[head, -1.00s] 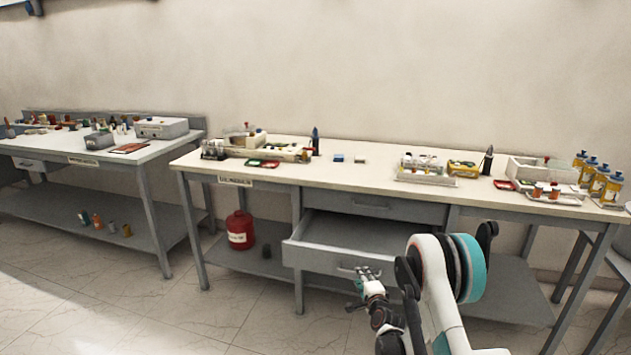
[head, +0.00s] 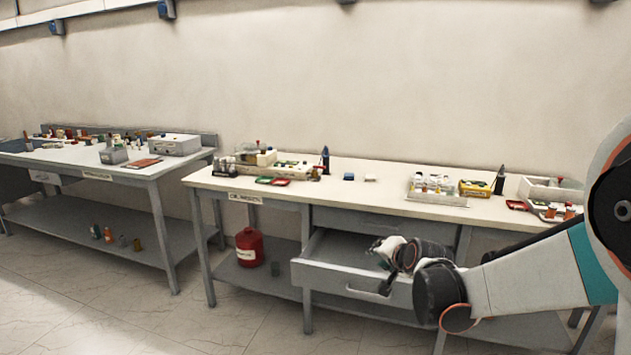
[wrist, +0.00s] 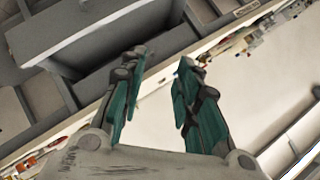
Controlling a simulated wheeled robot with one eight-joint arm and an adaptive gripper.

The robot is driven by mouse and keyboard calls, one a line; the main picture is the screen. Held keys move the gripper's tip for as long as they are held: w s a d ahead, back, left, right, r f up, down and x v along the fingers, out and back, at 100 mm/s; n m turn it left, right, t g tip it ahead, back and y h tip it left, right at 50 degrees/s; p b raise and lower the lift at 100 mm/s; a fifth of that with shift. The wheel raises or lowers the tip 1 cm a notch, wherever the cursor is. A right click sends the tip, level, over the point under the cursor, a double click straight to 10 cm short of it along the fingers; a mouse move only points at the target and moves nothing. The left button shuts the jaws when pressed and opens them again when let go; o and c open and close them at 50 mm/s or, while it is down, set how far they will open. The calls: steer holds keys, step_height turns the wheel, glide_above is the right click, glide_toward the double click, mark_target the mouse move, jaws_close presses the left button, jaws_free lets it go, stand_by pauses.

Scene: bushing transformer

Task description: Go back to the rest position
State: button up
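My gripper shows in the wrist view (wrist: 162,60) with its two teal and dark fingers spread apart and nothing between them. In the head view my arm reaches in from the right, and the hand is in front of or over the open grey drawer (head: 335,248) of the middle workbench. The fingertips are too small there to make out. The drawer handle (head: 362,292) is just below the hand. I cannot tell whether the hand touches the drawer.
The workbench top (head: 395,190) carries trays, bottles and small parts. A red canister (head: 250,248) stands on its lower shelf. A second workbench (head: 130,172) stands at the left. The floor in front (head: 110,310) is clear.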

steer(key=s+r+n+g, duration=0.1)
steer(key=s+r+n, duration=0.15)
steer(key=s, duration=0.65)
steer(key=s+r+n+g, duration=0.1)
steer(key=s+r+n, duration=0.15)
steer(key=s, duration=0.75)
steer(key=s+d+f+n+g+h, duration=0.1)
steer(key=s, duration=0.8)
steer(key=s+d+f+n+g, duration=0.1)
steer(key=s+n, duration=0.1)
steer(key=s, duration=0.7)
steer(key=shift+s+d+f+g+h, duration=0.15)
steer(key=shift+d+f+g+h, duration=0.15)
steer(key=shift+h, duration=0.1)
